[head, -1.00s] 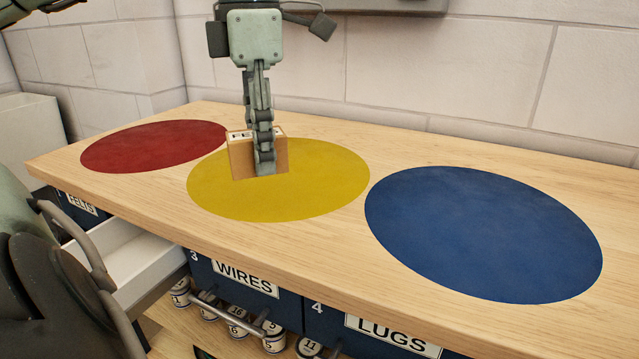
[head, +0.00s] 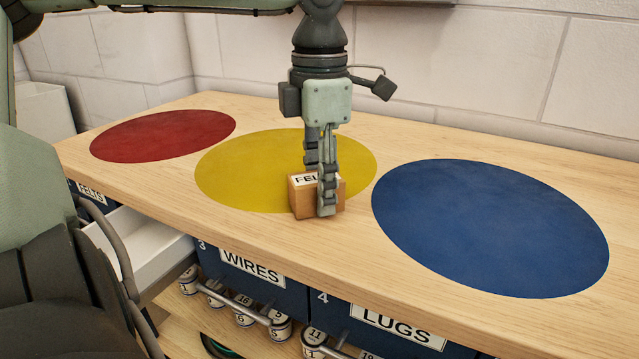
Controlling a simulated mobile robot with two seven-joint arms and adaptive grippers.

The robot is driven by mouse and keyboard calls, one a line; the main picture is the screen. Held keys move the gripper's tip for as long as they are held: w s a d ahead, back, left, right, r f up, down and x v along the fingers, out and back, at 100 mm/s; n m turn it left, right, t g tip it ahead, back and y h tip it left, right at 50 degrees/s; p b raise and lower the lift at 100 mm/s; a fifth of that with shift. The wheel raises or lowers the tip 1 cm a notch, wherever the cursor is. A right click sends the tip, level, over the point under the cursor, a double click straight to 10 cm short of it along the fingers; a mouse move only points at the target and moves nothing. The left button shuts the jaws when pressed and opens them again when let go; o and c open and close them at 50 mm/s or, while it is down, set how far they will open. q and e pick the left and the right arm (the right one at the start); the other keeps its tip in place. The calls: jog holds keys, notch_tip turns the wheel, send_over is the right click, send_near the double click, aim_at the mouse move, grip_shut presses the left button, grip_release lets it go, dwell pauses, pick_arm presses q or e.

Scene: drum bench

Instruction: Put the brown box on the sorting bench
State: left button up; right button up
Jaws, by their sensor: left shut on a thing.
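The brown box (head: 304,203) has a white label on top, partly hidden, that starts "FEL". It is at the front edge of the yellow disc on the sorting bench (head: 330,232). My left gripper (head: 322,205) points down and is shut on the brown box, with a finger across its right part. I cannot tell whether the box touches the bench top. My right gripper is not in view.
A red disc (head: 163,136), the yellow disc (head: 240,175) and a blue disc (head: 490,228) mark the bench top. An open white drawer (head: 150,245) labelled FELTS juts out at left. WIRES (head: 250,268) and LUGS (head: 398,327) drawers are shut. Numbered cans (head: 245,318) stand below.

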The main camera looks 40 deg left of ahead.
pick_arm(q)
jog(key=shift+f, duration=0.1)
jog(key=o, duration=1.2)
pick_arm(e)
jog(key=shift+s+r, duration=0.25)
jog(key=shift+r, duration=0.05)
